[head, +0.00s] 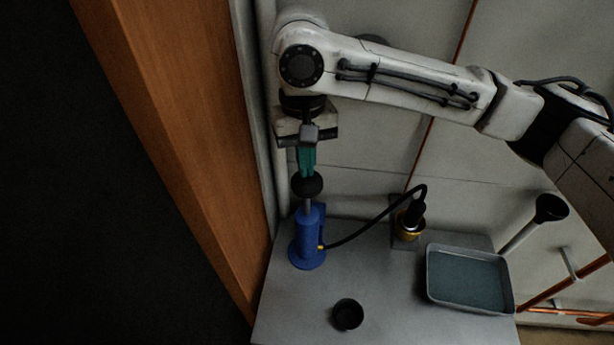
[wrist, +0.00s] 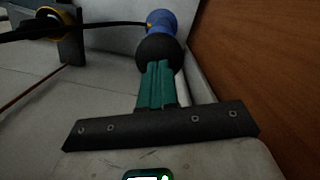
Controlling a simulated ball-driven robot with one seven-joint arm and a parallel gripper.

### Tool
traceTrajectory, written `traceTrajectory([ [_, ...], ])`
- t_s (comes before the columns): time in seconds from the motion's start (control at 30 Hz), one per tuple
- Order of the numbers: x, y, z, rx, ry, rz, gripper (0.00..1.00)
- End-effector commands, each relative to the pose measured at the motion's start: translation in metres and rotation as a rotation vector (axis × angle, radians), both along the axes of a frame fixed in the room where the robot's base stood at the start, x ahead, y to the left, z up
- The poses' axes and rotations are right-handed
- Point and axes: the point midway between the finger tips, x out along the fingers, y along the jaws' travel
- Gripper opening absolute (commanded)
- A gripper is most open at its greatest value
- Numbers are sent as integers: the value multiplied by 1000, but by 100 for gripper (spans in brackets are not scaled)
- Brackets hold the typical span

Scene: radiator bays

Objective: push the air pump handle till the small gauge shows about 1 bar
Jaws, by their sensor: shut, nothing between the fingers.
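The air pump has a blue body (head: 308,240) standing on the grey bench, with a rod rising to a round black handle knob (head: 307,185). My gripper (head: 306,170) points down with its green fingers shut and empty, their tips at the top of the knob. In the wrist view the shut fingers (wrist: 157,72) meet the black knob (wrist: 160,52), with the blue pump (wrist: 161,20) beyond. A black hose runs from the pump to a brass fitting (head: 408,228) with a dark top. The face of the small gauge is not readable in either view.
A grey tray (head: 431,291) lies on the bench (head: 285,325) at the right, and a small black cup (head: 348,314) stands at the front. A wooden panel (head: 180,130) rises close on the left.

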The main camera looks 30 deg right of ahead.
Motion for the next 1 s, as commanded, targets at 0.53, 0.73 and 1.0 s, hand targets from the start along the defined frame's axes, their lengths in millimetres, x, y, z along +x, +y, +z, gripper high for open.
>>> traceTrajectory([
  [0.53, -1, 0, -63, 2, 5, -1, 0],
  [0.73, 0, 0, -59, 0, 4, -1, 0],
  [1.0, 27, -6, -48, -1, 3, -2, 0],
])
